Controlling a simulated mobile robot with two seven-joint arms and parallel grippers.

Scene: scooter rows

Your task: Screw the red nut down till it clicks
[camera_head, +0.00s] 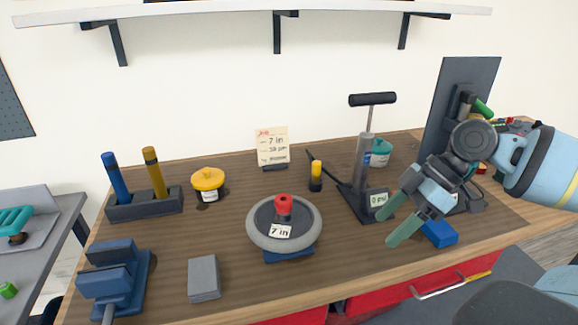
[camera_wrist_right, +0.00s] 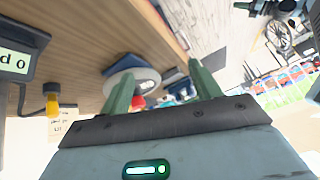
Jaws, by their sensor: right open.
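The red nut (camera_head: 283,203) sits at the centre of a grey wheel (camera_head: 255,231) that lies flat on a dark blue base (camera_head: 290,255) on the workbench. The wheel carries a "7 in" tag. I cannot tell how far down the nut sits. My right gripper (camera_head: 392,221) is open and empty, above the bench to the right of the wheel and apart from it. In the right wrist view, the red nut (camera_wrist_right: 138,101) shows small and partly hidden beside one green finger, with the wheel (camera_wrist_right: 146,76) behind. My left gripper is not in view.
A pump (camera_head: 364,160) with a "0 psi" display stands between wheel and right gripper. A blue block (camera_head: 439,233) lies under the gripper. A yellow pot (camera_head: 207,180), a black-and-yellow bottle (camera_head: 316,176), a grey block (camera_head: 204,279) and a blue vise (camera_head: 113,280) surround the wheel.

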